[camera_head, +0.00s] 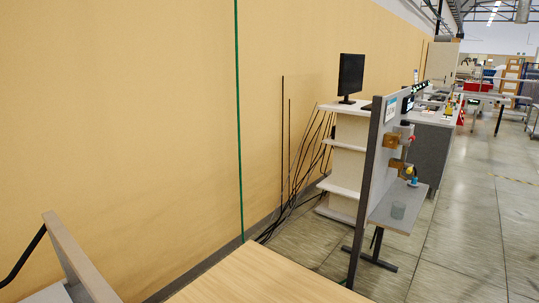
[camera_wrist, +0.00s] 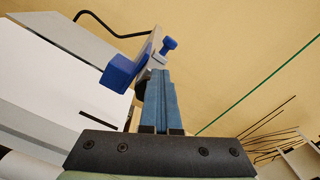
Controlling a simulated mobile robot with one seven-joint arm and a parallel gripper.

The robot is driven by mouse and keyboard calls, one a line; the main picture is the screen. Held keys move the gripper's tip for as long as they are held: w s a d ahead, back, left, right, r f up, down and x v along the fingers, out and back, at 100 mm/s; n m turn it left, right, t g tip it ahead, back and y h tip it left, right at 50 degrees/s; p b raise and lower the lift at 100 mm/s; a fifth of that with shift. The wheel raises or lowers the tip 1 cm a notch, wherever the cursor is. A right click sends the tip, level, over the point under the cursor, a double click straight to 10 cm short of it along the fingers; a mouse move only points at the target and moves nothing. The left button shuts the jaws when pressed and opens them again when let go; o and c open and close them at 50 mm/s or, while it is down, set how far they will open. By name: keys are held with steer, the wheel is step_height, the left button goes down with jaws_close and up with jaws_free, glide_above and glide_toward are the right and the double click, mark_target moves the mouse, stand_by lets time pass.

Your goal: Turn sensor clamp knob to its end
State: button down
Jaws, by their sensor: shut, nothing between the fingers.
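In the wrist view a small blue knob (camera_wrist: 169,45) stands out from a grey metal bar or bracket (camera_wrist: 146,55). A larger blue block (camera_wrist: 122,72) sits on the same assembly, left of my fingers. I cannot tell for certain which blue part is the clamp knob. My gripper (camera_wrist: 158,73) points up in the picture with its blue fingers together and nothing between them. Its tips appear just below the small knob and overlap the bracket and a dark part behind. I cannot tell whether they touch. My gripper does not show in the head view.
A white sheet or panel (camera_wrist: 60,75) lies left in the wrist view, beside a grey rail (camera_wrist: 65,40). In the head view a wooden surface (camera_head: 262,275) is in front, a beige wall at left, a monitor (camera_head: 351,74) and panel workstation (camera_head: 381,140) farther off. Open floor lies right.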

steer(key=shift+s+f, duration=0.2)
steer(key=shift+f, duration=0.05)
steer(key=shift+s+a+f+p, duration=0.35)
steer(key=shift+s+a+f, duration=0.1)
steer(key=shift+s, duration=0.1)
steer(key=shift+s+f, duration=0.15)
steer(key=shift+f, duration=0.1)
stand_by(0.4)
steer(key=shift+a, duration=0.1)
steer(key=v, duration=0.2)
steer(key=p+v, duration=0.1)
steer(key=v, duration=0.2)
steer(key=shift+s+r, duration=0.4)
steer(key=shift+s, duration=0.1)
